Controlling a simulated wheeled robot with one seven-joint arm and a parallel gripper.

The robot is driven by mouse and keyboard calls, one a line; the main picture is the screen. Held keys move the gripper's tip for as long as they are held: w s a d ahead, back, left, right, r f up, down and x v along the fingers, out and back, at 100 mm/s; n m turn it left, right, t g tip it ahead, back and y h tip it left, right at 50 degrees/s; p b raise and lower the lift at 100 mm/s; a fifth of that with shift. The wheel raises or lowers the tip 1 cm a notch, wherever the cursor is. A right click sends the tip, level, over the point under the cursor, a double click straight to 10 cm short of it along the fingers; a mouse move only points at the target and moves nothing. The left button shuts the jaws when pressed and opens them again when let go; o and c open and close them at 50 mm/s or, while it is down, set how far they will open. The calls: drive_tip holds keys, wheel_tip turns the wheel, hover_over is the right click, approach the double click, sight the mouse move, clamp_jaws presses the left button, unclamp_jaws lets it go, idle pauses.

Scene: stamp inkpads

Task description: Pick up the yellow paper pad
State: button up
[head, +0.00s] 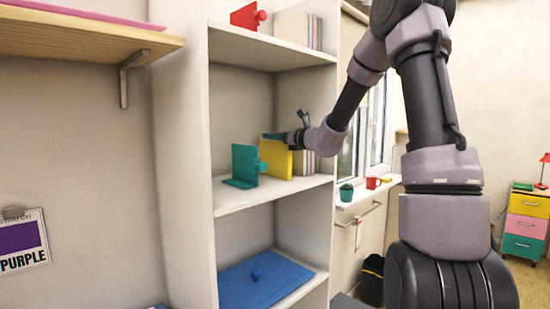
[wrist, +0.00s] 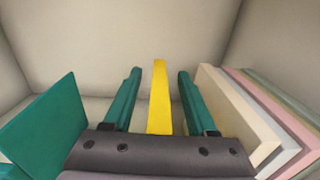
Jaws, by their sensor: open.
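The yellow paper pad (head: 277,157) stands upright on the middle shelf in the head view. In the wrist view the yellow pad (wrist: 160,99) shows edge-on between my two teal fingers. My gripper (wrist: 157,85) is open, with one finger on each side of the pad and a visible gap to both. In the head view my gripper (head: 283,137) reaches into the shelf from the right, at the pad's upper part. The pad's lower part is hidden behind the gripper body in the wrist view.
A teal bookend (head: 245,165) stands left of the pad and shows in the wrist view (wrist: 42,125). Several pale pads (wrist: 245,115) lean close on the right. The shelf board (head: 235,197) has free room in front. A blue inkpad (head: 265,284) lies on the shelf below.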

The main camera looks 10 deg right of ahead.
drive_tip(key=shift+c, duration=0.3)
clamp_jaws()
idle(1.1)
